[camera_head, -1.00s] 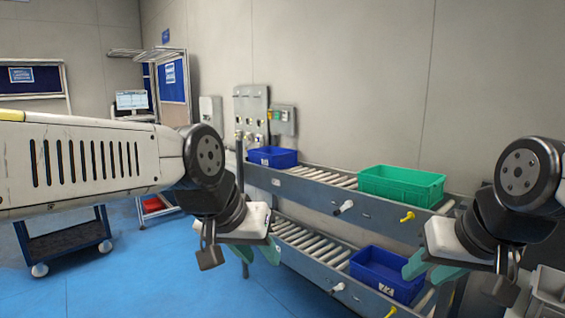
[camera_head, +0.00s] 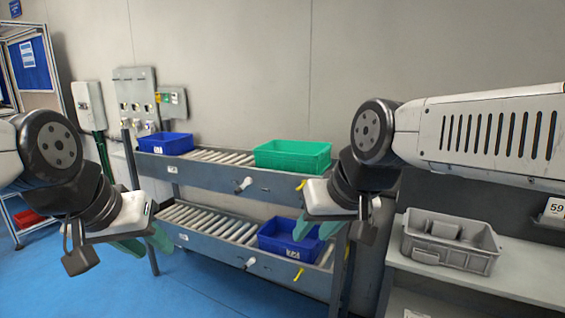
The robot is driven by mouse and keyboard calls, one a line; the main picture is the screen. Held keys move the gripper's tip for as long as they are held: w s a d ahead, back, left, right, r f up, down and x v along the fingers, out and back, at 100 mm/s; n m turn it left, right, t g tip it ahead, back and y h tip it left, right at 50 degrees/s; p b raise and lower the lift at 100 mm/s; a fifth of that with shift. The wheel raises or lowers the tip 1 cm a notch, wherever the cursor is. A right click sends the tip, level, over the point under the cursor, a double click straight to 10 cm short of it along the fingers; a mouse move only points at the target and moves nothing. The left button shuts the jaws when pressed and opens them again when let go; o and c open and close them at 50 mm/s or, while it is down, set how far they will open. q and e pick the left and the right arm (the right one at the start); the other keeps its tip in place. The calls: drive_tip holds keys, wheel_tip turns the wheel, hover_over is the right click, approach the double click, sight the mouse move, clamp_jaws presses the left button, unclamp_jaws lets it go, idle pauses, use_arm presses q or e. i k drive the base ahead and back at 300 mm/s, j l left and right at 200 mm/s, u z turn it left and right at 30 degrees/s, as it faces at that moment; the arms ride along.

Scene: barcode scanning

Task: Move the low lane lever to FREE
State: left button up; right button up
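The low lane (camera_head: 207,238) is the lower roller track of a grey two-level rack. Its front rail carries a white knobbed handle (camera_head: 249,263) and, further right, a yellow handle (camera_head: 298,273). I cannot read any lever marking. A blue bin (camera_head: 287,240) sits at the lane's right end. My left gripper (camera_head: 148,246) has its green fingers apart and empty, in front of the lane's left end in the picture. My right gripper (camera_head: 313,233) also has its fingers apart and empty, overlapping the blue bin's right side in the picture. Neither appears to touch a handle.
The upper lane (camera_head: 222,178) holds a blue bin (camera_head: 166,144) and a green bin (camera_head: 292,156). It has its own white handle (camera_head: 243,184) and yellow handle (camera_head: 300,185). A grey tray (camera_head: 450,241) stands on a shelf at right. Blue floor at front left is clear.

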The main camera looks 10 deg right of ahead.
sight(252, 260)
drive_tip(key=i+j+z, duration=0.1)
drive_tip(key=j, duration=0.3)
drive_tip(key=i+j+z, duration=0.15)
drive_tip(key=j, duration=0.25)
drive_tip(key=i+j+z, duration=0.1)
drive_tip(key=i+j, duration=0.15)
drive_tip(key=j, duration=0.2)
drive_tip(key=i+j+z, duration=0.15)
drive_tip(key=j, duration=0.3)
drive_tip(key=j+z, duration=0.1)
drive_tip(key=j, duration=0.35)
drive_tip(key=i+j+z, duration=0.1)
drive_tip(key=j, duration=0.35)
drive_tip(key=i, duration=0.05)
